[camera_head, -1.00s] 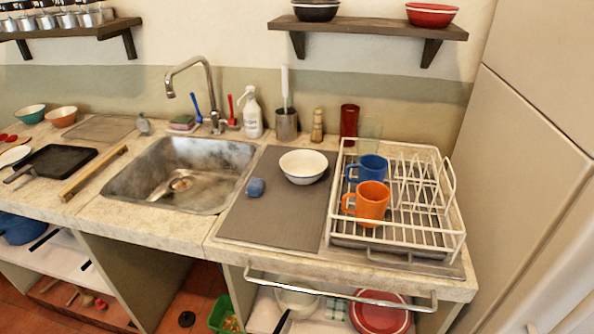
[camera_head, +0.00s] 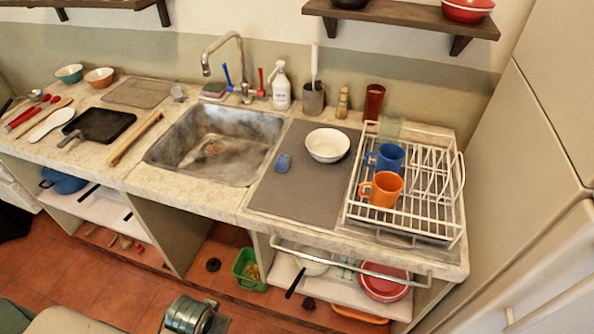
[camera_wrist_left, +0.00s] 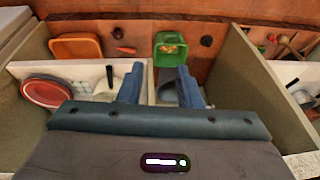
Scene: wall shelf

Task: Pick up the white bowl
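The white bowl (camera_head: 327,146) sits upright on the grey mat (camera_head: 258,193) on the counter, between the sink and the dish rack in the head view. It looks empty. In the left wrist view my left gripper (camera_wrist_left: 161,84) shows two blue fingers spread apart with nothing between them. That view looks down on the shelves and floor under the counter, and the white bowl is not in it. In the head view a part of my arm shows at the bottom edge, but no fingertips are visible. My right gripper is not in view.
A blue sponge (camera_head: 283,163) lies left of the bowl. The white dish rack (camera_head: 455,215) with a blue mug (camera_head: 388,157) and an orange mug (camera_head: 384,189) stands to the right. The sink (camera_head: 160,155) is at left. A metal rail (camera_head: 350,262) runs along the counter front.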

